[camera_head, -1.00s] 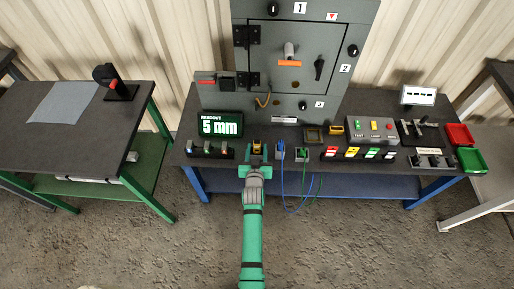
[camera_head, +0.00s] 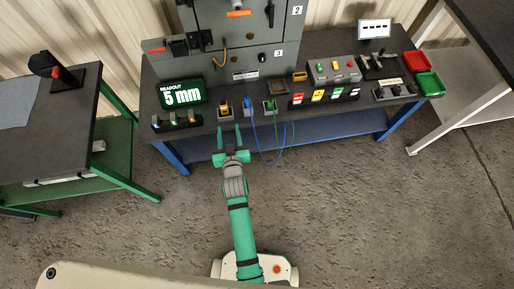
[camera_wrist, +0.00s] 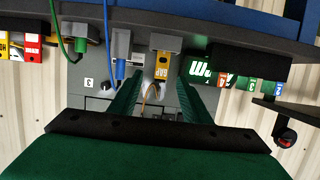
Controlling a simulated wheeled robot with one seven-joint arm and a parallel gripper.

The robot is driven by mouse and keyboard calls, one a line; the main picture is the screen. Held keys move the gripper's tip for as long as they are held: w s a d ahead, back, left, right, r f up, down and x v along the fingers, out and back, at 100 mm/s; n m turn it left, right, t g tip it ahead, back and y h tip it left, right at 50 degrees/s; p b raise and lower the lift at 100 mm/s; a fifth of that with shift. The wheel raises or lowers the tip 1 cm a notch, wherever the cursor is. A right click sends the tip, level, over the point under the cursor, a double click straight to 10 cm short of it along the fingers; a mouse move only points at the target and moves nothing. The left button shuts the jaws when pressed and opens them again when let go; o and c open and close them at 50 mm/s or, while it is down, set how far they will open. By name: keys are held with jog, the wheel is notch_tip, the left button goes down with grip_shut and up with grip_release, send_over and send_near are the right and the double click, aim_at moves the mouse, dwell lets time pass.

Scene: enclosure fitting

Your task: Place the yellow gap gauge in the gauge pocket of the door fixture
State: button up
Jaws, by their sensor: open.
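The yellow gap gauge (camera_head: 224,104) stands in a grey holder at the bench's front edge; in the wrist view it is the yellow piece marked GAP (camera_wrist: 161,66). My gripper (camera_head: 228,128) is open and empty, in front of the bench, its fingers pointing toward the holder. In the wrist view the gauge shows between the two green fingers (camera_wrist: 160,85), apparently beyond their tips and untouched. The grey door fixture (camera_head: 228,58) stands at the back of the bench, its top cut off. I cannot clearly tell which recess is the gauge pocket.
Blue (camera_head: 246,102) and green (camera_head: 269,104) plugs with hanging cables stand right of the gauge. The readout (camera_head: 182,93) shows 5 mm at left. A button box (camera_head: 333,70) and red and green trays (camera_head: 428,82) lie right. Open floor lies before the bench.

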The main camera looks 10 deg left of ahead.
jog(key=s+d, duration=0.5)
jog(key=s, duration=0.4)
jog(key=s+d+r+m+h, duration=0.1)
jog(key=s+d+r, duration=0.2)
jog(key=s+r, duration=0.2)
jog(key=s+d+r+m+h, duration=0.1)
jog(key=s+d+r, duration=0.3)
jog(key=s, duration=0.7)
jog(key=s+d+r+m+t+h, duration=0.1)
jog(key=s+d+r, duration=0.2)
jog(key=s+r, duration=0.3)
jog(key=shift+s+d+h, duration=0.25)
jog(key=shift+s+h, duration=0.15)
jog(key=shift+s, duration=0.5)
jog(key=shift+c, duration=0.4)
